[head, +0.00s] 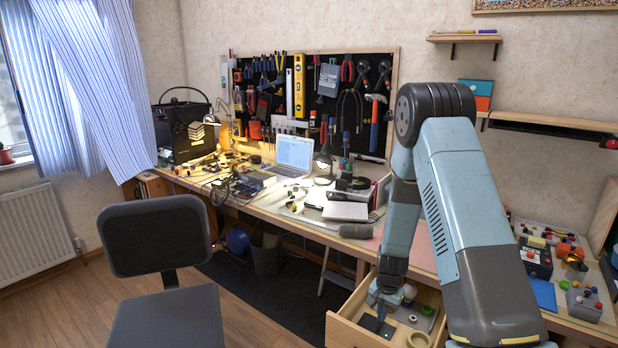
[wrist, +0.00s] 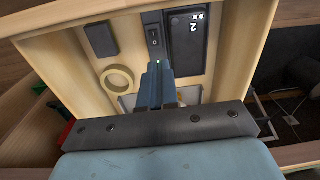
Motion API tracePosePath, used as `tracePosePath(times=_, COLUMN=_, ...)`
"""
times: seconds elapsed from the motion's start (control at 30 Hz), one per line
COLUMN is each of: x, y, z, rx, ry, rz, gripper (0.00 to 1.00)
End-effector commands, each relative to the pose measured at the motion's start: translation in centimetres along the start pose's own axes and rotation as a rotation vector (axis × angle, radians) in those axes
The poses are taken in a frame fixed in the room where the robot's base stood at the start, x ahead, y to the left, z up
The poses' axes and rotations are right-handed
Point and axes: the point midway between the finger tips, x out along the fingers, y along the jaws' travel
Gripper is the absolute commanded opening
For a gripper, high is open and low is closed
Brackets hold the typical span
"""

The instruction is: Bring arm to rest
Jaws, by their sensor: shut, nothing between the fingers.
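My gripper (wrist: 157,82) is shut and empty in the wrist view, its fingers together above the open wooden drawer (wrist: 231,70). In the head view my gripper (head: 380,302) hangs down over the same drawer (head: 345,332), under my bent blue arm. In the wrist view the drawer holds a roll of tape (wrist: 117,78), a dark flat block (wrist: 101,40), a black switch piece (wrist: 154,30) and a dark device marked 2 (wrist: 188,38). Whether the fingertips are below the drawer's rim cannot be told.
The workbench (head: 292,218) runs along the wall with a laptop (head: 294,154) and tools under a pegboard (head: 340,105). A dark office chair (head: 155,237) stands at the left. Control boxes (head: 584,301) sit on the bench at right. The floor between chair and drawer is open.

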Motion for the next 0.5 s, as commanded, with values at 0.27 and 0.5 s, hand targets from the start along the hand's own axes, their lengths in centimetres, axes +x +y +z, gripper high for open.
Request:
tracePosePath(times=0.27, x=-9.8, y=-0.8, z=-0.1, rx=-0.081, ry=0.046, rz=-0.058, gripper=0.0)
tracePosePath(times=0.5, x=-17.4, y=-0.5, z=1.0, rx=-0.153, ry=0.086, rz=-0.095, gripper=0.0)
